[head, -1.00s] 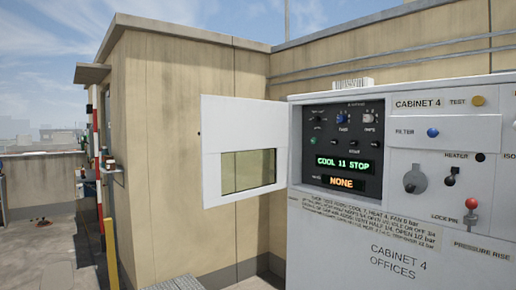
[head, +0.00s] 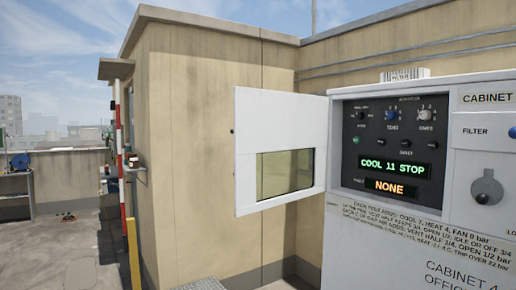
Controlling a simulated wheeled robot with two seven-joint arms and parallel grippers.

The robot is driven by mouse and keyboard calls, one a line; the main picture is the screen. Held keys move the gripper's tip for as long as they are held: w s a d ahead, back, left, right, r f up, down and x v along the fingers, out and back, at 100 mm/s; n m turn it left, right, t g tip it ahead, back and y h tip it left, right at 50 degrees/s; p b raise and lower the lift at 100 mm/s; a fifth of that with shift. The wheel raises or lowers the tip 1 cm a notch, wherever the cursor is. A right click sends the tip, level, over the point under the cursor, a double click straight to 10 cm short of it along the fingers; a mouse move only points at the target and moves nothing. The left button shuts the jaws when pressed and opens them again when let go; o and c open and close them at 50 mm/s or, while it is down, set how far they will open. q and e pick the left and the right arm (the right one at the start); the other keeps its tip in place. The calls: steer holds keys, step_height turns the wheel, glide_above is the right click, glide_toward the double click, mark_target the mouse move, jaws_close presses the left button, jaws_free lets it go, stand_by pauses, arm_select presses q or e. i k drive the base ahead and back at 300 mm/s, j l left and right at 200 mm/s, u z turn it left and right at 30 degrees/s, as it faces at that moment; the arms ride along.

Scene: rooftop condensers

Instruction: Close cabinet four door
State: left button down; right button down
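The cabinet four door (head: 283,112) is a white panel with a window in its lower half. It stands wide open, swung out to the left of the cabinet (head: 370,240). Its hinge side is at the left edge of the dark control panel (head: 368,150), which lies uncovered. The panel shows knobs, small buttons and lit displays reading "COOL 11 STOP" and "NONE". The cabinet is labelled "CABINET 4" and "OFFICES", both cut by the right edge. Neither of my grippers is in view.
A beige wall (head: 205,150) stands behind the door and cabinet. A red and white pole (head: 120,160) and a yellow post (head: 133,255) stand by its left corner. Open rooftop floor (head: 50,255) lies at left, with a workbench (head: 17,195) at the far left.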

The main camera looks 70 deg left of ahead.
mark_target(266, 120)
steer(key=k+j+u, duration=0.25)
steer(key=j, duration=0.55)
steer(key=j+u, duration=0.25)
steer(key=j, duration=0.5)
steer(key=j+u, duration=0.1)
steer(key=j, duration=2.55)
